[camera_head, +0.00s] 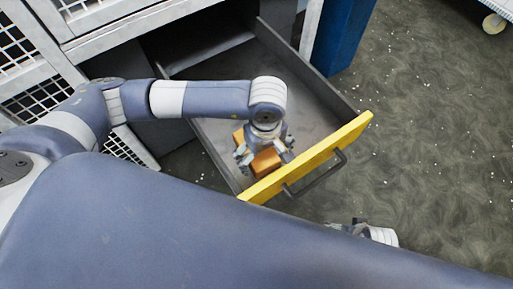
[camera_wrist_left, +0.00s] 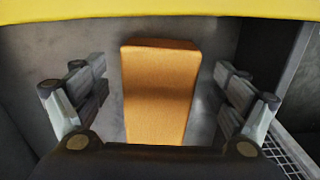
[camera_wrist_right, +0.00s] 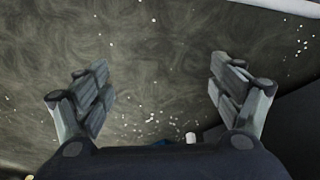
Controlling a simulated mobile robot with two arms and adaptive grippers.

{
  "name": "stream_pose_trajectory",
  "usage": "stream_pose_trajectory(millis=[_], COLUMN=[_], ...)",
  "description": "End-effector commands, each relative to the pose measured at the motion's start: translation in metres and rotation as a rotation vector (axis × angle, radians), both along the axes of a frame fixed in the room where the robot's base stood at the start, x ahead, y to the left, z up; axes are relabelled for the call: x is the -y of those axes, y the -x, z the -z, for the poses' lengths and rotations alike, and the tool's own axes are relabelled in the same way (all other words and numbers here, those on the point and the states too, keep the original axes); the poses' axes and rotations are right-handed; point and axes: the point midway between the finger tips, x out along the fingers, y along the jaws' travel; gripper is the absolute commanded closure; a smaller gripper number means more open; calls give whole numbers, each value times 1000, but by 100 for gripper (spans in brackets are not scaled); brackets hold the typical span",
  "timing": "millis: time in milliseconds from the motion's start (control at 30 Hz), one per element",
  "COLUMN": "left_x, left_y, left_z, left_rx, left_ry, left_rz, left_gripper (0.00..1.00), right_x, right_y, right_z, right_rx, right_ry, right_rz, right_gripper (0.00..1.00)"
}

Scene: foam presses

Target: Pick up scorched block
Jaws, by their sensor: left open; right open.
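An orange-brown block (camera_head: 266,162) lies in the open drawer, close behind its yellow front. A second patch of orange (camera_head: 239,137) shows beside my gripper; I cannot tell whether it is the same block. In the left wrist view the block (camera_wrist_left: 160,92) lies between the open fingers, with a gap on each side. My left gripper (camera_head: 262,158) is open, reaching down into the drawer over the block, and partly hides it. My right gripper (camera_head: 350,228) is at the lower right, outside the drawer; its wrist view shows it open and empty (camera_wrist_right: 148,100) above the floor.
The grey drawer (camera_head: 325,95) is pulled out of a cabinet, with a yellow front (camera_head: 312,158) and a dark handle (camera_head: 318,174). A blue post (camera_head: 345,35) stands behind it. The speckled floor (camera_head: 440,130) to the right is mostly clear. A wheel (camera_head: 494,23) shows at the top right.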

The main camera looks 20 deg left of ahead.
Motion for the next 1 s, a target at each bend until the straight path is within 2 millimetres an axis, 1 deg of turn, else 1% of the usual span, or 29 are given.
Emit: stream_pose_trajectory(millis=[33,133,233,400,433,467,500,567,600,900,1000], left_x=[0,0,1,1,1,1,1,0,0,0,1], left_y=[1,0,0,0,0,0,0,0,0,0,-1], left_z=[9,18,21,21,21,21,21,21,21,21,17], left_rx=[-2,-1,0,0,0,0,0,0,0,0,1], left_ry=[-1,1,1,1,1,1,1,1,1,1,2], left_rz=[0,0,1,1,1,1,1,0,0,0,0], left_gripper=[10,10,10,10,15,21,30,44,53,54,54], right_x=[0,0,0,0,0,0,0,0,0,0,0], right_y=[0,-1,0,0,0,1,1,1,1,0,0], right_z=[-3,-9,-11,-11,-11,-11,-11,-11,-11,-11,-11], right_rx=[1,5,5,2,2,2,2,2,2,3,5], right_ry=[1,0,0,0,0,0,0,0,0,0,0], right_rz=[0,1,1,1,1,1,2,2,2,1,1], right_gripper=[14,14,14,14,14,14,14,14,14,14,14])
